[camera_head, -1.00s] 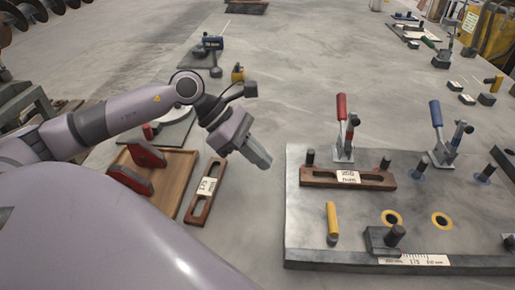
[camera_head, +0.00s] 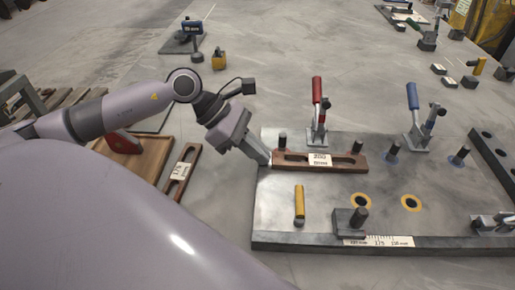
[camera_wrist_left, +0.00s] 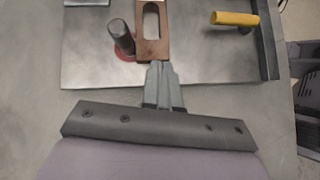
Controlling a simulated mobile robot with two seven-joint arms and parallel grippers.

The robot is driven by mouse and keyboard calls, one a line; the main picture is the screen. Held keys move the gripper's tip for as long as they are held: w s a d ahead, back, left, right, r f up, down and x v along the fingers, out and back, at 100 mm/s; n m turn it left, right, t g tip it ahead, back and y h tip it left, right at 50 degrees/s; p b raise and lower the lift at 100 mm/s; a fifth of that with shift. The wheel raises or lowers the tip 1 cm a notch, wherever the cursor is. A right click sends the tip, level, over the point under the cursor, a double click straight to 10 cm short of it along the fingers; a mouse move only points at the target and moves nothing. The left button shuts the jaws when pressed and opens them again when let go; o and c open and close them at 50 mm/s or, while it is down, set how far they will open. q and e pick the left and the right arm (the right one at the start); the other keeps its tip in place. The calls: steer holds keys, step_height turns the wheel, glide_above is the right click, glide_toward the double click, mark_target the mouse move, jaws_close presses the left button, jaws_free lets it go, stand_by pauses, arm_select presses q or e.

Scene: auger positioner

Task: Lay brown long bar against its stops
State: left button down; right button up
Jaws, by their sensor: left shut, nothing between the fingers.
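The brown long bar (camera_head: 347,161) lies flat on the grey fixture plate (camera_head: 275,215), along its left rear part, with a white label and a slot. Two dark upright pins, a left one (camera_head: 283,141) and a right one (camera_head: 357,146), stand along its far side; I cannot tell whether it touches them. My left gripper (camera_head: 264,158) is shut and empty, its tips at the bar's left end. In the left wrist view the shut fingertips (camera_wrist_left: 159,68) meet or nearly meet the bar's end (camera_wrist_left: 152,48), beside a pin (camera_wrist_left: 120,36). My right gripper is not in view.
A red-handled clamp (camera_head: 318,110) and a blue-handled clamp (camera_head: 415,115) stand behind the bar. A yellow cylinder (camera_head: 299,202) and a dark block with a pin (camera_head: 348,221) are in front. A second brown slotted bar (camera_head: 181,173) lies left of the plate.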

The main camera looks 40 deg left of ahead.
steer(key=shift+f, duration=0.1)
arm_select(q)
steer(key=shift+w+d+b, duration=0.2)
steer(key=shift+d+b, duration=0.2)
steer(key=shift+d, duration=0.3)
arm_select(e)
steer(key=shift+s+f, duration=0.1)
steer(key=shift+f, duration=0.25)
arm_select(q)
steer(key=shift+f, duration=0.1)
